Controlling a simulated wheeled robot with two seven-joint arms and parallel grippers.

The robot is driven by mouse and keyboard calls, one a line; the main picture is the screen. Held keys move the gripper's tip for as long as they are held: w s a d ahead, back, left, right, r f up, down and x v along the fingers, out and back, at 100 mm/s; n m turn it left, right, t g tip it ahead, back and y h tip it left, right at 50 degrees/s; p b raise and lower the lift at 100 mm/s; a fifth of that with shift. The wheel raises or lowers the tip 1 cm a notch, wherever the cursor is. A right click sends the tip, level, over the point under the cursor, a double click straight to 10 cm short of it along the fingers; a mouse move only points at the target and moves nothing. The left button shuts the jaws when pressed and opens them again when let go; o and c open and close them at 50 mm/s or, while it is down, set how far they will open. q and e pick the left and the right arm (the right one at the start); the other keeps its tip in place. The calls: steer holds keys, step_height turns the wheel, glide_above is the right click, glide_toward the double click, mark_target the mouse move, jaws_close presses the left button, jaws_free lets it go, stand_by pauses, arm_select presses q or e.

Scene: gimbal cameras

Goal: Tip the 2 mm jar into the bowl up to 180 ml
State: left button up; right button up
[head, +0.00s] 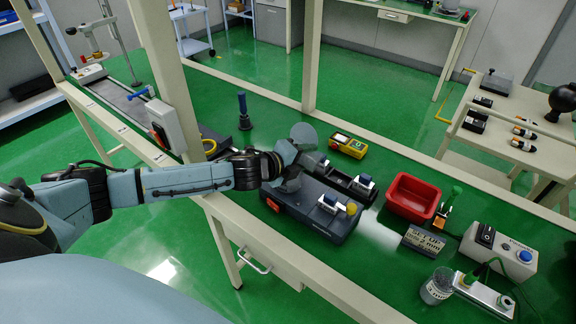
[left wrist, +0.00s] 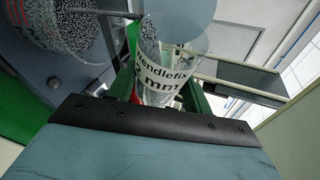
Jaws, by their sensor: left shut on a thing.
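The 2 mm jar (left wrist: 165,75) is clear, with black lettering that includes "mm". My left gripper (head: 290,172) is shut on it, and its dark green fingers (left wrist: 160,92) flank the jar in the left wrist view. In the left wrist view a round vessel with speckled grey grains (left wrist: 75,30), seemingly the bowl, is at the upper left, close beside the jar. In the head view my left gripper is over the dark apparatus (head: 318,218) and hides much of what is there. My right gripper is not in view.
Right of the apparatus are a red tray (head: 390,198), a "SET UP 2 mm" sign (head: 423,241), a switch box (head: 500,250) and another clear jar with grains (head: 437,287). A yellow meter (head: 347,146) lies behind. Frame posts (head: 312,55) rise around the bench.

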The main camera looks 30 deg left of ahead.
arm_select(q)
steer(key=shift+d+f+n+h+b, duration=0.1)
steer(key=shift+f+n+h+b, duration=0.05)
steer(key=shift+n+h+b, duration=0.3)
stand_by(1.9)
